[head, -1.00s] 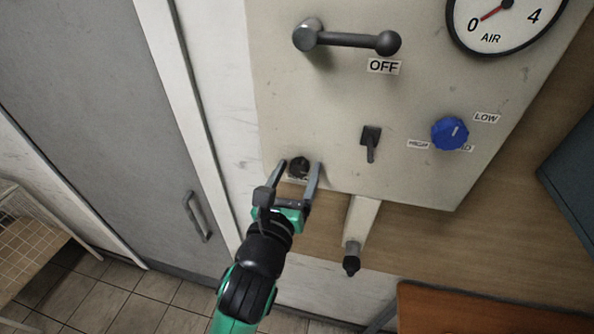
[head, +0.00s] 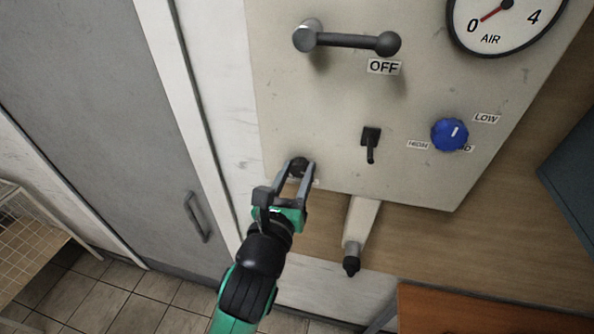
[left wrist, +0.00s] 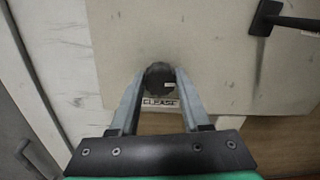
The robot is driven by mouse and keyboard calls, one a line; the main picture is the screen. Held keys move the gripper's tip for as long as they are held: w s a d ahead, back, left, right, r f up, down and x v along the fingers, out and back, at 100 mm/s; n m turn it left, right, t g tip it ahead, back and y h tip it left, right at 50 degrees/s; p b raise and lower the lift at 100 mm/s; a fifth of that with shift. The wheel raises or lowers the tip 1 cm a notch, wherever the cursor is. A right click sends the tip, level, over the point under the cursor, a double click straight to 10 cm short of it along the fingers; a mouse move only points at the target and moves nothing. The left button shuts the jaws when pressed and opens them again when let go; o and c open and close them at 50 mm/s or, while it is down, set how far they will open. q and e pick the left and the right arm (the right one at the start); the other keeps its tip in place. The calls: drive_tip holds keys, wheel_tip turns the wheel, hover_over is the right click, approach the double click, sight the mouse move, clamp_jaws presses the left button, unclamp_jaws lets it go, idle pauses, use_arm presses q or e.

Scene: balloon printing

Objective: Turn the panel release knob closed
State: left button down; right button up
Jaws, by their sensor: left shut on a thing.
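The panel release knob (head: 298,166) is a small round black knob at the lower left corner of the beige panel (head: 330,120). My left gripper (head: 299,171) has its two grey fingers on either side of the knob and is shut on it. In the left wrist view the dark knob (left wrist: 159,77) sits between the fingertips, with a small light mark at its right. My right gripper is not in view.
The panel also bears a grey lever (head: 347,40) by an OFF label, a small black switch (head: 370,143), a blue knob (head: 449,133) and an air gauge (head: 505,20) reading near 0. A grey door (head: 100,110) stands left. A brown table (head: 490,310) is at lower right.

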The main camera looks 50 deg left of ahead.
use_arm(q)
drive_tip(key=n+p, duration=0.1)
drive_tip(key=n, duration=0.2)
drive_tip(key=shift+n, duration=0.4)
drive_tip(key=n, duration=0.4)
drive_tip(key=n+b, duration=0.1)
drive_tip(key=n, duration=0.4)
drive_tip(key=shift+f+y, duration=0.1)
drive_tip(key=shift+y, duration=0.3)
drive_tip(key=n+b, duration=0.2)
drive_tip(key=n, duration=0.3)
drive_tip(key=shift+n, duration=0.3)
drive_tip(key=shift+c, duration=1.9)
unclamp_jaws()
